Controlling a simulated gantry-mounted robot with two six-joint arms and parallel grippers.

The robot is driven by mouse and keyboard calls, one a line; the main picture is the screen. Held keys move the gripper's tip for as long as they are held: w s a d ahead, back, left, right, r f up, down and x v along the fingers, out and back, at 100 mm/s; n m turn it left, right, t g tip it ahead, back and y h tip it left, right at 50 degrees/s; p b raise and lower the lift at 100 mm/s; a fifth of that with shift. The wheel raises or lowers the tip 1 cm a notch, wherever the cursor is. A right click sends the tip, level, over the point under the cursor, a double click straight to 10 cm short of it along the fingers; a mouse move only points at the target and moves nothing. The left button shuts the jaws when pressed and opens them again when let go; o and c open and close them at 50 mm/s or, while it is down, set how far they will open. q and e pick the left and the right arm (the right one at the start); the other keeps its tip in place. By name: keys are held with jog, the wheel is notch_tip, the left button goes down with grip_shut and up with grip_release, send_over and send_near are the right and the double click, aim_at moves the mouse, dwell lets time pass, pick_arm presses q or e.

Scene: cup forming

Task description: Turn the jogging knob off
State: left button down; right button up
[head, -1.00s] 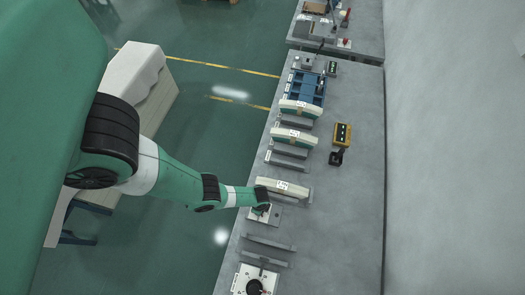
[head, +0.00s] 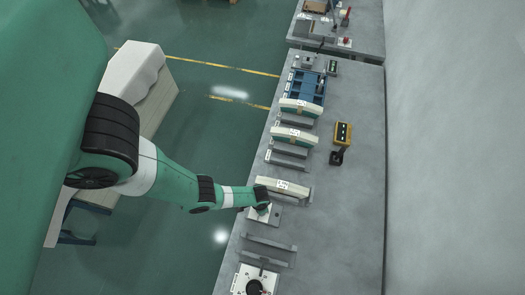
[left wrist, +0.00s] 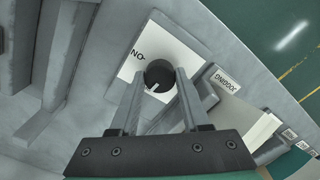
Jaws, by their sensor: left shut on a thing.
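The jogging knob (left wrist: 160,74) is a dark round knob with a white mark on a white plate (left wrist: 133,68) lettered "ON". A "JOGGING" label (left wrist: 227,80) is beside it. In the left wrist view my left gripper (left wrist: 158,78) has its two fingers on either side of the knob and is shut on it. In the head view the left gripper (head: 262,209) is at the white plate (head: 268,215) on the grey bench, and the knob is hidden under it. My right gripper is in neither view.
A white-green block (head: 282,187) lies on a grey holder just behind the gripper. Another dark knob (head: 254,286) on a white dial plate is at the bench's near end. Farther back are a yellow button box (head: 342,134) and a blue frame (head: 307,86).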

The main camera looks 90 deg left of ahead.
pick_arm(q)
jog(key=shift+n, duration=0.6)
jog(key=shift+c, duration=1.8)
grip_release()
